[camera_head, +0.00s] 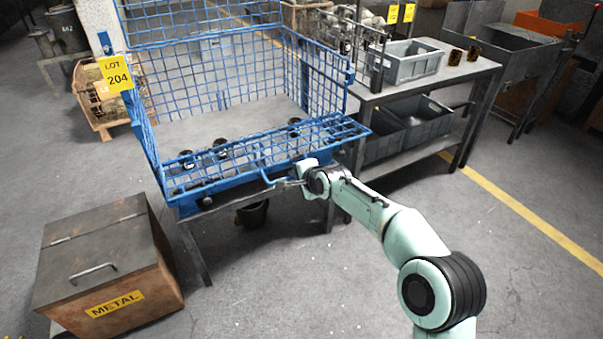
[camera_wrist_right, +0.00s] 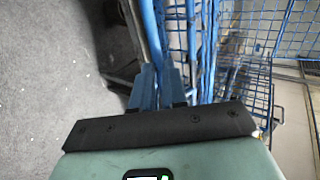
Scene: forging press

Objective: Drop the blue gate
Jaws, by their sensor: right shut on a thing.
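The blue gate (camera_head: 283,150) is the mesh front panel of the blue wire cage (camera_head: 153,140). It shows as a narrow, foreshortened slanting band across the cage front, and its exact tilt is hard to tell. A blue bar handle (camera_head: 268,177) sticks out at its front. My right gripper (camera_head: 296,184) is at this handle, near the right half of the gate, and is shut on it. In the right wrist view the two fingers (camera_wrist_right: 160,87) are close together beside blue bars; the grip itself is partly hidden. My left gripper is not in view.
A rusty metal box (camera_head: 100,265) stands at the front left. A grey workbench (camera_head: 425,76) with a grey bin (camera_head: 408,63) stands right of the cage. Several dark round parts lie behind the gate mesh. The floor at front right is open.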

